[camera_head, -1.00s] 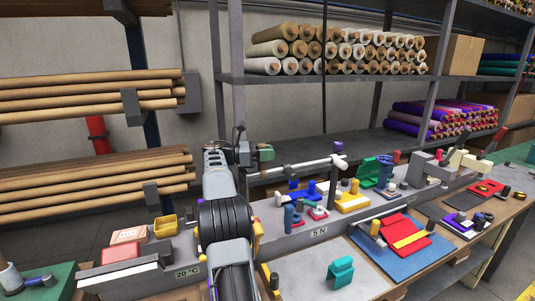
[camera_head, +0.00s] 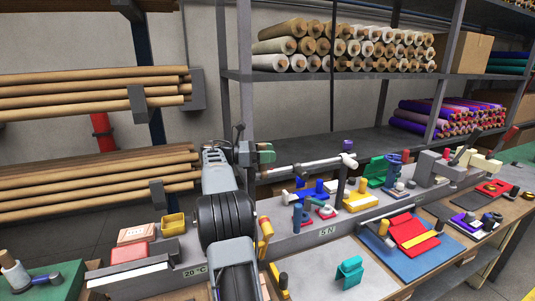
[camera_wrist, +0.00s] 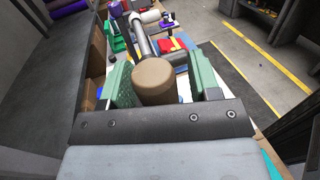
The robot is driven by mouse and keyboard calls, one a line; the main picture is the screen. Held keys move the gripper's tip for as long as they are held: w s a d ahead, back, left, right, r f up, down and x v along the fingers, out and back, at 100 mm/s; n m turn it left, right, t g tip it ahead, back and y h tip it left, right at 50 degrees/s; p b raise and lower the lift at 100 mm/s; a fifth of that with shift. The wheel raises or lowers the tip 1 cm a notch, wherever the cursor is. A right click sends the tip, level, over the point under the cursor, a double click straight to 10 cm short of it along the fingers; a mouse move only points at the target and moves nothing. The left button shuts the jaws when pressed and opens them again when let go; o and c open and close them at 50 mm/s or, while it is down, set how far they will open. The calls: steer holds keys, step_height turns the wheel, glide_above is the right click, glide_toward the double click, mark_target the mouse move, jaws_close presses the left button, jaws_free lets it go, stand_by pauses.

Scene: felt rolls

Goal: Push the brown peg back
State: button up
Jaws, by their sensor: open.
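The brown peg (camera_wrist: 153,80) shows in the wrist view as a blunt tan-brown round end, close to the camera and between the two green jaws. A grey rod (camera_wrist: 143,38) runs away behind it toward a white cross-piece (camera_wrist: 150,16). My gripper (camera_wrist: 153,88) is open, with one jaw on each side of the peg's end; I cannot tell whether either touches it. In the head view my gripper (camera_head: 265,153) is at the left end of the long light-grey rod (camera_head: 308,167), above the bench. The brown end cannot be made out in that view.
A purple-blue peg (camera_head: 347,146) stands by the rod's right end. Yellow, blue and green fixtures crowd the bench behind and right, including a yellow block (camera_head: 360,203). A teal block (camera_head: 349,271) sits on a pale board in front. Shelves with fabric rolls (camera_head: 310,47) stand behind.

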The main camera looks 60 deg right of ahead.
steer(key=v, duration=1.3)
steer(key=shift+w+a, duration=0.2)
steer(key=shift+w, duration=0.15)
steer(key=shift+s+d, duration=0.1)
